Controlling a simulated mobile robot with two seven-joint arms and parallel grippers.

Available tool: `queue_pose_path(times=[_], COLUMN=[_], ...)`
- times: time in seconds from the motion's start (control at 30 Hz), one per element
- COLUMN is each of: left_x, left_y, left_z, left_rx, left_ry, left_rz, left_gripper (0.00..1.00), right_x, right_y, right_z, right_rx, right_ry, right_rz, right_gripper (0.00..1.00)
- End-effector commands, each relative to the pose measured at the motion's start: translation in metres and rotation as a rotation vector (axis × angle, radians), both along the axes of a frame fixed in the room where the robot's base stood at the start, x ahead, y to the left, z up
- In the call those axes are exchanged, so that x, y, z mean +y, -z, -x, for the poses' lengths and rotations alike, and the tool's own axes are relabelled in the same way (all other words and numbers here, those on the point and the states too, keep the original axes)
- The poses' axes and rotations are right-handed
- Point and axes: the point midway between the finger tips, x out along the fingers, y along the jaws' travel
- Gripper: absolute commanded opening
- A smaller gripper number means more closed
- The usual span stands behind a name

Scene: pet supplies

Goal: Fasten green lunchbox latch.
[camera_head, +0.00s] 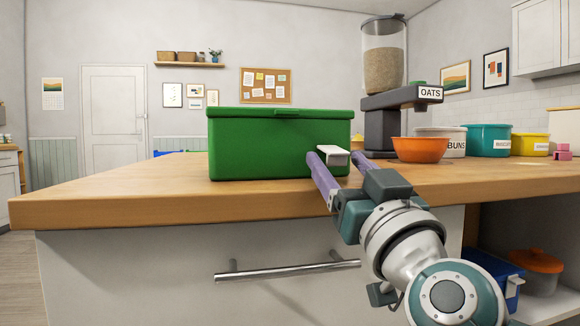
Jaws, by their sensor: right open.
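The green lunchbox (258,148) stands on the wooden counter near its front edge, with its lid down. A white latch (334,151) is at the lower right of its front face and seems to stick out towards me. My right gripper (338,160) reaches up from the lower right. It is open, with one purple finger on each side of the latch in the picture. I cannot tell whether a finger touches the latch or the box. My left gripper is not in view.
An oats dispenser (380,125) and an orange bowl (420,149) stand right of the lunchbox. Labelled bins (488,139) line the counter further right. The wooden counter (120,185) is clear on the left. A drawer handle (285,271) juts out below.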

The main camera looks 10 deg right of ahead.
Motion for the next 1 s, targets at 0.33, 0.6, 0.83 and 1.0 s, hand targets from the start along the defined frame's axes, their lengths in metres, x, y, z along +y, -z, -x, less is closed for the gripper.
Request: queue_pose_path(times=[0.33, 0.6, 0.83, 1.0], left_x=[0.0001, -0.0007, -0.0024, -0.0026], left_y=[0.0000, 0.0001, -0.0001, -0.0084], left_z=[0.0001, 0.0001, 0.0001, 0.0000], left_rx=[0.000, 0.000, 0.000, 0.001], left_ry=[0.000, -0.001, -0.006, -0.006], left_rz=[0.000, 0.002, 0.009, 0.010], left_gripper=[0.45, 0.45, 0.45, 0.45], right_x=[0.0000, 0.0000, 0.0000, 0.0000], right_y=[0.0002, 0.0003, 0.0002, -0.0032], right_z=[0.0003, 0.0004, 0.0004, 0.0004], right_rx=[0.000, 0.000, 0.000, 0.011], right_ry=[0.000, 0.000, 0.000, 0.000], right_rz=[0.000, 0.000, 0.000, 0.001], right_gripper=[0.33, 0.02, 0.00, 0.00])
